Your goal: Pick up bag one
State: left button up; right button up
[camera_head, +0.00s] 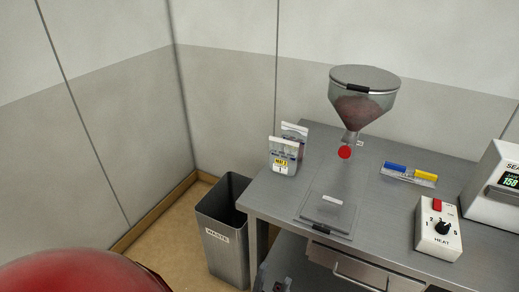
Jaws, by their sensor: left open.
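Two small clear bags stand upright near the left end of the metal bench. I cannot tell for sure which one is bag one. My left gripper (275,279) shows small at the bottom edge, below the bench top and apart from the bags. It is open, and nothing shows between its fingers. My right gripper is out of view.
The bench (290,195) holds a hopper (364,96) with reddish material, a clear plate (330,208), blue and yellow pieces (410,172), a heat control box (438,228) and a sealer (497,190). A waste bin (224,230) stands left of the bench.

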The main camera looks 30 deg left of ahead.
aim_at(283, 154)
jog(key=u, duration=0.85)
